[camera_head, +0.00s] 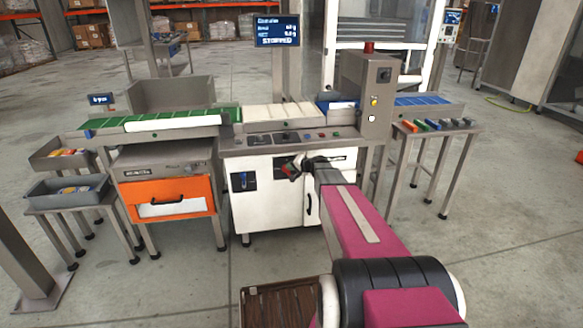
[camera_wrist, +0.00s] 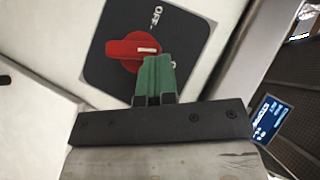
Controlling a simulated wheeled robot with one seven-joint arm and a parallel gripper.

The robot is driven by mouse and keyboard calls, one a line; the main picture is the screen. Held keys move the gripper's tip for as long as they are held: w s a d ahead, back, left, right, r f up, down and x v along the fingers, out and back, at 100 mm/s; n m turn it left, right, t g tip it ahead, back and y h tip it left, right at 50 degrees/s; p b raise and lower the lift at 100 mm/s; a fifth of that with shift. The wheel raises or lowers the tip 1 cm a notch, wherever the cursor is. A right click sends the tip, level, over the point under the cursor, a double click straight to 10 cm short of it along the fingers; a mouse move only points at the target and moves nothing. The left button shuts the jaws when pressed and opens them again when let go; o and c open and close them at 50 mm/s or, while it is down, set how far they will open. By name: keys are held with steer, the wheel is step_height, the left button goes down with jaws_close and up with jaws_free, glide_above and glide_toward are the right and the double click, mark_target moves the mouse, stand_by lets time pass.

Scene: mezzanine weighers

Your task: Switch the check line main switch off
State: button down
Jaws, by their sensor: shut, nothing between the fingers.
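The main switch is a red rotary knob (camera_wrist: 128,52) on a black plate (camera_wrist: 190,28) with a white OFF label (camera_wrist: 158,14). In the wrist view the white mark on the knob points right, and OFF is to its upper right. Another label is mostly hidden behind the green fingertips. My gripper (camera_wrist: 155,75) is shut and empty, its fingertips right beside the knob's lower right side. I cannot tell whether they touch it. In the head view my gripper (camera_head: 293,172) is at the white cabinet front (camera_head: 262,204) of the check line, largely covering the switch.
The display (camera_head: 277,31) above the line reads STOPPED. A grey control box (camera_head: 362,95) with a red lamp stands right of it. A cabinet handle (camera_head: 309,204) is close to my arm. An orange drawer (camera_head: 168,196) is to the left.

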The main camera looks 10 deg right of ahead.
mark_target(282, 168)
steer(key=shift+a+r+n+g+h, duration=0.1)
steer(key=shift+a+n+g+h, duration=0.1)
steer(key=shift+a+n+h, duration=0.25)
steer(key=shift+a+r+n+g+h, duration=0.1)
steer(key=shift+n+g+h, duration=0.15)
steer(key=shift+h, duration=0.3)
steer(key=shift+a+f+n+h, duration=0.1)
steer(key=shift+a+n+h, duration=0.4)
steer(key=shift+h, duration=0.4)
steer(key=shift+a+f+n+h, duration=0.1)
steer(key=shift+a+n+h, duration=0.35)
steer(key=shift+h, duration=0.45)
stand_by(1.2)
steer(key=shift+a+f+g, duration=0.25)
steer(key=shift+a+f, duration=0.15)
steer(key=shift+a, duration=0.25)
stand_by(2.2)
step_height(282, 168, up, 4)
steer(key=shift+f, duration=0.15)
steer(key=s+r, duration=0.7)
steer(key=shift+d+r, duration=0.15)
steer(key=shift+d, duration=0.1)
